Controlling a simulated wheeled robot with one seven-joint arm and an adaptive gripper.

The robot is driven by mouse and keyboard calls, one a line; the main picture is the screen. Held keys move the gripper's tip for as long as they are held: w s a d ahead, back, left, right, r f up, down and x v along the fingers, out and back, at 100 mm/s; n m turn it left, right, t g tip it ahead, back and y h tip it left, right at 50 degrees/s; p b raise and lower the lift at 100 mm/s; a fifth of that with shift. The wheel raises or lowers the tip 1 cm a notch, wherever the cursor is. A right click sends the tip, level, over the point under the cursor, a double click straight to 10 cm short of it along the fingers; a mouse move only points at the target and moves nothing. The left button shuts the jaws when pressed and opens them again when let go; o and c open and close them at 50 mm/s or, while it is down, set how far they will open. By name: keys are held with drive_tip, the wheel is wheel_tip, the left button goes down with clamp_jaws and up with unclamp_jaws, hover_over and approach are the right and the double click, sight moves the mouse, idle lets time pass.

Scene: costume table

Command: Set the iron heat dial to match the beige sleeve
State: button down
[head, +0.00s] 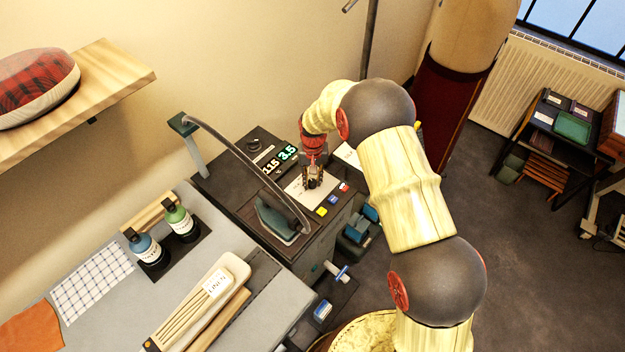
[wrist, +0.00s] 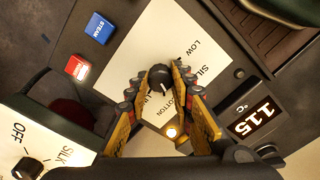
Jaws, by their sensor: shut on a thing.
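The black heat dial (wrist: 160,78) sits on a white plate with the words LOW and SILK readable; COTTON and another word are partly covered. Its white pointer mark faces down and slightly right in the wrist view, roughly toward COTTON. My gripper (wrist: 161,74) is shut on this dial, a finger on each side; in the head view my gripper (head: 313,178) stands over the station's white plate. The iron (head: 277,221) rests close by. A long beige piece (head: 187,312) on the table, probably the sleeve, carries a card (head: 216,283) that seems to read LINEN.
The temperature display (wrist: 257,117) reads 115 °C, and an amber lamp (wrist: 171,131) glows near the dial. The iron's hose (head: 250,165) arches beside my gripper.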

sight(312, 181)
drive_tip(key=m, duration=1.1)
drive_tip(key=shift+m, duration=0.5)
drive_tip(key=c, duration=1.6)
unclamp_jaws()
drive_tip(key=shift+o, duration=0.3)
wheel_tip(312, 181, up, 12)
drive_tip(key=shift+n, duration=0.3)
